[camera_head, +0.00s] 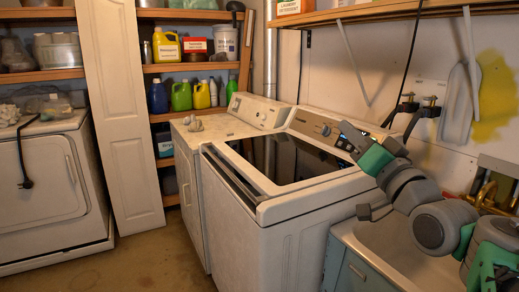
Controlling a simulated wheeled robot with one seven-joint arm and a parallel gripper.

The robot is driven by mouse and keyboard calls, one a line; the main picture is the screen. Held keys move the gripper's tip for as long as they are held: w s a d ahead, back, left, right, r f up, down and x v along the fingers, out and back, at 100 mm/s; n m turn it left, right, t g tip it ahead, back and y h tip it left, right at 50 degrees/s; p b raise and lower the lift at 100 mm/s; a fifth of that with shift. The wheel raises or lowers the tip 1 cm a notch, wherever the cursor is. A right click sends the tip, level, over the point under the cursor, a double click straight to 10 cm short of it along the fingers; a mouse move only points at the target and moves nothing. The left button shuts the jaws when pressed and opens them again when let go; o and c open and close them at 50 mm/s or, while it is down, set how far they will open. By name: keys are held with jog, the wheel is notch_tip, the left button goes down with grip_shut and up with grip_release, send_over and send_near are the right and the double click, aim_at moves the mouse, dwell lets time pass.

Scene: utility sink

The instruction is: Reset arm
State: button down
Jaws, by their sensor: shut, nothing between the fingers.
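My arm reaches in from the lower right corner, grey with green joints, folded above the utility sink (390,247). My gripper (347,130) is at the arm's upper left end, near the control panel of the nearer white washer (285,225). It is small and dark here. It is shut and holds nothing that I can see. I cannot tell whether it touches the washer or is only in front of it.
A second white machine (190,148) stands behind the washer. Shelves with bottles (181,96) and a white door panel (122,110) stand behind. The floor (140,265) at lower left is clear.

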jog(key=s+a+f+n+g+h+p, duration=0.15)
jog(key=f+g+p, duration=0.25)
jog(key=f, duration=0.4)
jog(key=a+f+g+h+p, duration=0.2)
jog(key=a+f+g+p, duration=0.15)
jog(key=f, duration=0.45)
jog(key=s+f+g+h+p, duration=0.1)
jog(key=s+f+g+p, duration=0.2)
jog(key=s+f+g, duration=0.2)
jog(key=s+d+f+n+g+h+p, duration=0.1)
jog(key=s+f, duration=0.5)
jog(key=s, duration=0.6)
jog(key=g+h+p, duration=0.1)
jog(key=g+p, duration=0.1)
jog(key=g, duration=0.1)
jog(key=shift+d+f+g, duration=0.3)
jog(key=shift+f+g, duration=0.05)
jog(key=c, duration=2.1)
grip_release()
jog(key=shift+w, duration=0.1)
